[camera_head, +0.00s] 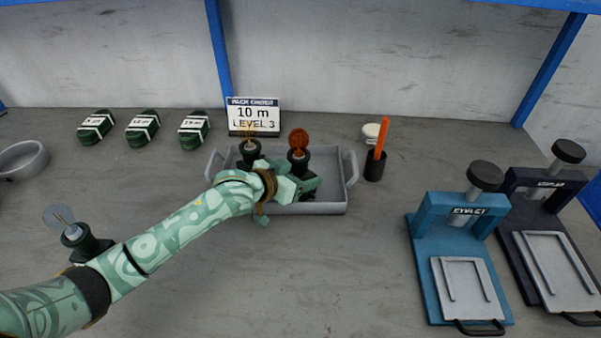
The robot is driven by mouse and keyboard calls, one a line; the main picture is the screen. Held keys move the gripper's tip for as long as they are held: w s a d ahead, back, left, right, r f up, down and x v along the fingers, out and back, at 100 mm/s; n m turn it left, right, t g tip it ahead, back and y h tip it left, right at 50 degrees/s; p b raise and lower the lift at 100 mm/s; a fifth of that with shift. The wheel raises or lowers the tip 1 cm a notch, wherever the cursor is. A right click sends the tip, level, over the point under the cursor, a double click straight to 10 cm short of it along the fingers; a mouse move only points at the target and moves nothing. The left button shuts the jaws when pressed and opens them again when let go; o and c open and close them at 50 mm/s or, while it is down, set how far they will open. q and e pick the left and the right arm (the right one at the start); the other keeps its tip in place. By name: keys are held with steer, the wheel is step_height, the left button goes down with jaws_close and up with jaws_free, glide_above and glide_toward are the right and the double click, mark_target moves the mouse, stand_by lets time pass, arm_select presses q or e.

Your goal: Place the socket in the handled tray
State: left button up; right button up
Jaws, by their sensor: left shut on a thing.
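The handled grey tray (334,208) stands at the back middle of the bench, with a handle at each end. My left gripper (300,184) is over the tray and is shut on a dark socket (299,168) topped by a red-orange disc. My gripper hides its lower part, so I cannot tell whether it touches the tray floor. A second dark socket (250,148) with a yellowish top stands at the tray's back left. A third dark socket (88,247) with a clear disc is at the left, partly behind my left arm.
A sign (253,116) reading "10 m LEVEL 3" stands behind the tray. Several dark green cable bundles (142,128) lie back left. A black cup (374,166) holds an orange stick. A blue press (424,262) and a dark press (535,220) stand right. The front middle is clear.

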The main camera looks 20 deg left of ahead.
arm_select(q)
steer(key=o, duration=0.8)
steer(key=shift+f, duration=0.15)
steer(key=shift+c, duration=0.2)
steer(key=shift+r, duration=0.2)
steer(key=p+v, duration=0.5)
steer(key=v, duration=0.6)
steer(key=shift+r, duration=0.2)
steer(key=shift+s+a, duration=0.1)
steer(key=shift+s, duration=0.3)
arm_select(e)
steer(key=shift+t, duration=0.3)
steer(key=r, duration=0.1)
steer(key=w+r, duration=0.1)
steer(key=r, duration=0.1)
steer(key=w+r, duration=0.1)
steer(key=shift+a+r, duration=0.15)
steer(key=shift+r, duration=0.25)
arm_select(q)
steer(key=shift+w, duration=0.1)
arm_select(e)
steer(key=shift+f, duration=0.1)
